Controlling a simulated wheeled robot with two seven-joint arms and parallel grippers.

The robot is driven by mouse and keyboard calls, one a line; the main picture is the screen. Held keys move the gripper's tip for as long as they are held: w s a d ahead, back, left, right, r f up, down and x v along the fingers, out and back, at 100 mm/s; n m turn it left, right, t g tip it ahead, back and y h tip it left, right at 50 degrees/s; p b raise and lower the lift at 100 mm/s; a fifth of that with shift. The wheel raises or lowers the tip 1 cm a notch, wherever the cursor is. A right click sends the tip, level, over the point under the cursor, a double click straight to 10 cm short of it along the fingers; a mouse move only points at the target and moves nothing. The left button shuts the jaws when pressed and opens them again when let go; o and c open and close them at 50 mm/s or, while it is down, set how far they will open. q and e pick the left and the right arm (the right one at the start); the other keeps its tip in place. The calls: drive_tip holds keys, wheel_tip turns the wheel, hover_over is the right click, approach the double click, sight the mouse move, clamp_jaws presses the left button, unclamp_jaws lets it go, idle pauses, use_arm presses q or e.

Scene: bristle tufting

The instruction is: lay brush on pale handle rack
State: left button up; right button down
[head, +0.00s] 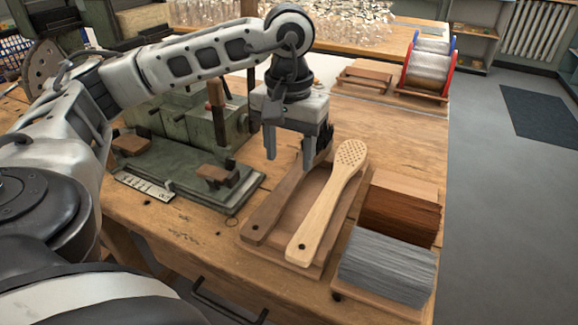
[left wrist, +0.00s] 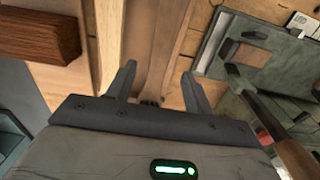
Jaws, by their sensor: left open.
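A pale wooden brush handle (head: 330,200) lies on the wooden rack (head: 318,262), its drilled, hole-dotted head toward the far end. A darker wooden handle (head: 270,212) lies along the rack's left side, its far end partly hidden by my gripper. Dark bristles (head: 324,138) show just behind the gripper; I cannot tell what they belong to. My left gripper (head: 289,156) points down, open, above the far left part of the rack. In the left wrist view its fingers (left wrist: 158,85) stand apart, with wood below and no held object visible. The right gripper is out of view.
Grey bristle bundles (head: 388,265) and brown bristle bundles (head: 400,213) sit right of the rack. A green metal fixture (head: 205,180) stands to the left. A wire spool (head: 428,65) is at the back right. Bare tabletop (head: 385,135) lies beyond the rack.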

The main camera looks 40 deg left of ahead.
sight(289, 182)
use_arm(q)
wheel_tip(289, 182, up, 7)
drive_tip(key=shift+p, duration=0.35)
idle(0.3)
